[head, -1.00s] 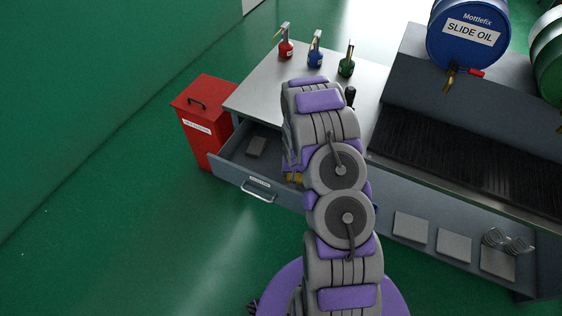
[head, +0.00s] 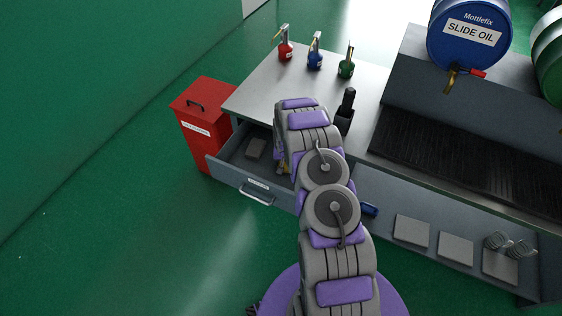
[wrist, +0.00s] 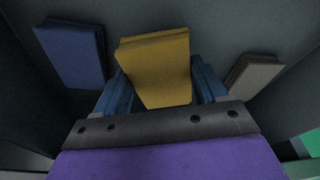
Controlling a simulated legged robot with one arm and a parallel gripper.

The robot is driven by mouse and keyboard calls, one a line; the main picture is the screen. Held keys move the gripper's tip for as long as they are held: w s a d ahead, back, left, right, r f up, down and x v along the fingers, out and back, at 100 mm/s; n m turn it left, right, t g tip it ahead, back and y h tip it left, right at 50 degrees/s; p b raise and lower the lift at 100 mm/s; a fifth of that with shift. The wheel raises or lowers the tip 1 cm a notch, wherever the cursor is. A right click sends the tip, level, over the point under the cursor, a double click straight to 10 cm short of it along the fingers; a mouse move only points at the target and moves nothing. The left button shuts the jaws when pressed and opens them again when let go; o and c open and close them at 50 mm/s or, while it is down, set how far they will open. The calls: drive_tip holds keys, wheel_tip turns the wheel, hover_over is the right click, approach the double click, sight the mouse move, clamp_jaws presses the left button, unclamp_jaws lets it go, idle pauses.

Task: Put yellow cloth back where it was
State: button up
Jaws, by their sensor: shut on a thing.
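The yellow cloth (wrist: 158,68) is a folded block in the middle of the wrist view. My gripper (wrist: 162,88) is shut on it, with a blue finger on each side. The cloth is inside or just over the open drawer (head: 228,171); I cannot tell whether it touches the floor of it. A blue cloth (wrist: 72,54) lies to its left in the wrist view and a grey cloth (wrist: 250,76) to its right, with gaps between. In the head view my arm hides most of the yellow cloth (head: 284,168); the grey cloth (head: 256,149) shows in the drawer.
A red bin (head: 203,128) stands left of the drawer. Red (head: 285,51), blue (head: 315,58) and green (head: 346,67) bottles and a black bottle (head: 345,113) stand on the bench top. Grey pads (head: 411,230) and a blue item (head: 369,209) lie on the lower shelf.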

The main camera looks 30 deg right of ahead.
drive_tip(key=w, duration=0.3)
drive_tip(key=shift+d+f, duration=0.2)
drive_tip(key=shift+d, duration=0.2)
drive_tip(key=shift+w+a+b, duration=0.3)
drive_tip(key=shift+w+a, duration=0.15)
drive_tip(key=shift+a, duration=0.05)
wheel_tip(320, 180, down, 3)
drive_tip(key=shift+s+a+r+b, duration=0.1)
drive_tip(key=shift+s+b, duration=0.05)
drive_tip(key=shift+b, duration=0.3)
drive_tip(key=shift+f, duration=0.4)
drive_tip(key=shift+d, duration=0.35)
drive_tip(key=o, duration=1.2)
drive_tip(key=shift+a+r, duration=0.1)
drive_tip(key=shift+a, duration=0.1)
